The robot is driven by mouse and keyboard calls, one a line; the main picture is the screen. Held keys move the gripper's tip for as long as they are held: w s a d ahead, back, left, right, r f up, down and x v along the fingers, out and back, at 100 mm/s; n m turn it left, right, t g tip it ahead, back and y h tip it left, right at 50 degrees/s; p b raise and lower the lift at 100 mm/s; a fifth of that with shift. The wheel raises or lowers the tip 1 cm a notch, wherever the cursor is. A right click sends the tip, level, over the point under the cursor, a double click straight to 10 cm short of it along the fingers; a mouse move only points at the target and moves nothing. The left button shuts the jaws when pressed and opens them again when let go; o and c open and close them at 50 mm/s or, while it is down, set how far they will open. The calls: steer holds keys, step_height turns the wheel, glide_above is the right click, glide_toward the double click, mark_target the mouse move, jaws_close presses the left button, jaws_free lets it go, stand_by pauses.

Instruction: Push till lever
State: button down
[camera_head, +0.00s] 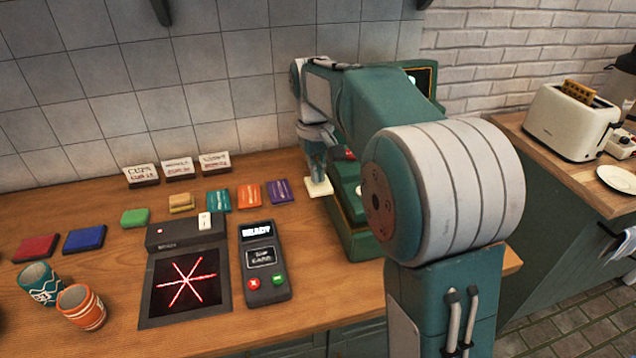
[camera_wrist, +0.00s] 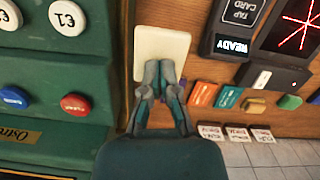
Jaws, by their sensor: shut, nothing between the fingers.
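The till (camera_head: 352,232) is a green machine on the counter, largely hidden behind my arm in the head view. In the wrist view the till (camera_wrist: 62,95) fills the left side, with white price buttons and a blue and a red button. I cannot make out a lever on it for certain. My gripper (camera_head: 318,176) points down beside the till's left side. In the wrist view my gripper (camera_wrist: 160,68) is shut and empty, its fingertips over a cream square piece (camera_wrist: 162,45). The cream piece (camera_head: 319,188) shows under the fingers; whether they touch it is unclear.
A card reader (camera_head: 264,262) and a scanner with red lines (camera_head: 186,282) stand left of the till. Coloured blocks, small signs and two cups (camera_head: 80,306) lie further left. A toaster (camera_head: 570,122) is on the right counter. The wall is close behind.

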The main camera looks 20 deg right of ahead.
mark_target(317, 187)
steer(key=shift+f, duration=1.9)
steer(key=w, duration=0.2)
steer(key=w+r, duration=0.1)
steer(key=shift+a, duration=0.3)
step_height(317, 187, up, 12)
steer(key=w, duration=0.1)
steer(key=shift+w+a, duration=0.15)
